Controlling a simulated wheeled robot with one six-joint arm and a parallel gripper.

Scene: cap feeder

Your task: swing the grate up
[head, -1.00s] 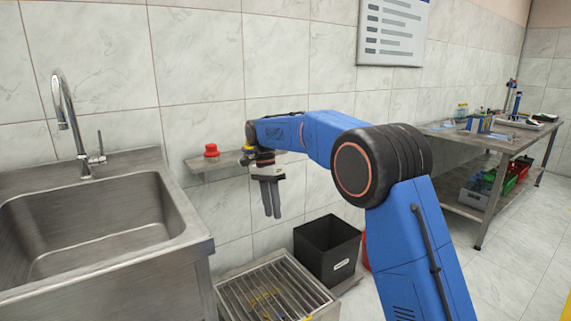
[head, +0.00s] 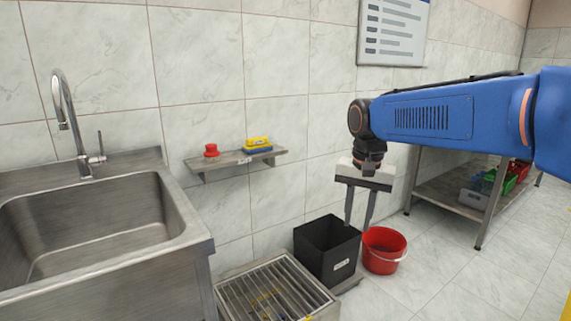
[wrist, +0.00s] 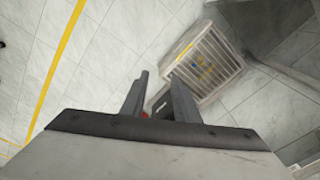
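The grate (head: 275,293) is a set of parallel metal bars lying flat in a square metal frame, low beside the sink. Something yellow shows beneath its bars. It also shows in the wrist view (wrist: 203,64), at upper right, with a yellow mark on its edge. My gripper (head: 358,224) points down with its two fingers apart and nothing between them. In the head view it hangs to the right of the grate and above it, over the black bin. The fingers also show in the wrist view (wrist: 157,85).
A black bin (head: 326,251) and a red bucket (head: 383,250) stand right of the grate. A steel sink (head: 100,235) is at left. A wall shelf (head: 215,164) holds a red knob-like item (head: 211,150) and a yellow-blue sponge (head: 258,145). Open floor lies at right.

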